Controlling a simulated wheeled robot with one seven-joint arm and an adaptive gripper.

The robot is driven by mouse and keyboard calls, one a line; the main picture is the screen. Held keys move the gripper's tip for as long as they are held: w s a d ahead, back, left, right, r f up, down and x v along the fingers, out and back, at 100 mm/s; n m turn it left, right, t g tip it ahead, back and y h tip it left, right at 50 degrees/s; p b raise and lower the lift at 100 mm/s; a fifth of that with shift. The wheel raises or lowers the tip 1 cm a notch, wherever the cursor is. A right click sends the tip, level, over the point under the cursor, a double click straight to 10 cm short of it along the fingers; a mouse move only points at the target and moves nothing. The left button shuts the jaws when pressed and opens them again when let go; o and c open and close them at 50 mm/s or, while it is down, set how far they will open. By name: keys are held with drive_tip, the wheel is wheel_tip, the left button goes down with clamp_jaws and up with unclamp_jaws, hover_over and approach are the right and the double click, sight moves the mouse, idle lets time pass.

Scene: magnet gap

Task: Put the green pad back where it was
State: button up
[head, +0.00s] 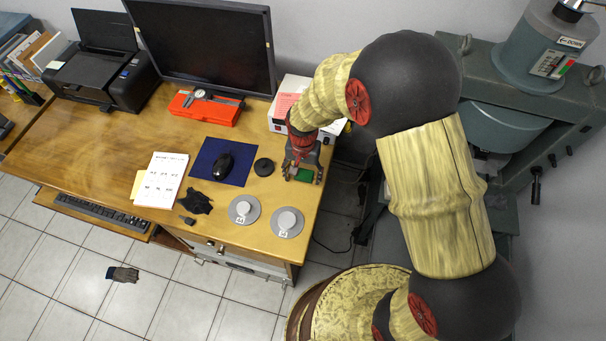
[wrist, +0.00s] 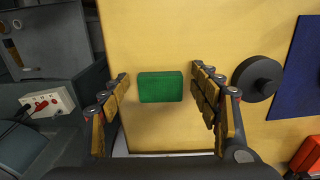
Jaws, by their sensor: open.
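The green pad (wrist: 160,87) lies on the wooden desk close to its edge in the wrist view. It also shows in the head view (head: 304,175) at the right end of the desk, partly covered by my gripper. My gripper (wrist: 162,84) is open, with one finger on each side of the pad and a visible gap on both sides. In the head view my gripper (head: 303,173) is above the pad at the desk's right edge. I cannot tell the exact height of the fingertips over the desk.
A black round disc (wrist: 257,79) lies right of my gripper in the wrist view, beside a blue mat (wrist: 297,80). Two grey discs with knobs (head: 243,209) (head: 287,222) stand near the front edge. A white box (head: 283,107) stands behind. Large grey-green machinery (head: 540,130) is to the right.

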wheel_tip(320, 180, up, 12)
drive_tip(key=p, duration=0.3)
drive_tip(key=shift+r, duration=0.25)
wheel_tip(320, 180, up, 8)
drive_tip(key=t, duration=0.1)
hover_over(303, 177)
drive_tip(key=s+d, duration=0.1)
drive_tip(key=d, duration=0.2)
drive_tip(key=s+d+r+n+t, duration=0.1)
drive_tip(key=s+d+r, duration=0.35)
drive_tip(key=r, duration=0.25)
drive_tip(key=s+d+r+n+t, duration=0.2)
drive_tip(key=s+d+r, duration=0.2)
drive_tip(key=s+r, duration=0.15)
drive_tip(key=s+d+r+n+t, duration=0.1)
drive_tip(key=s+d+r, duration=0.2)
drive_tip(key=s, duration=0.5)
drive_tip(key=shift+r+t, duration=0.3)
drive_tip(key=shift+r, duration=0.35)
drive_tip(key=shift+w, duration=0.1)
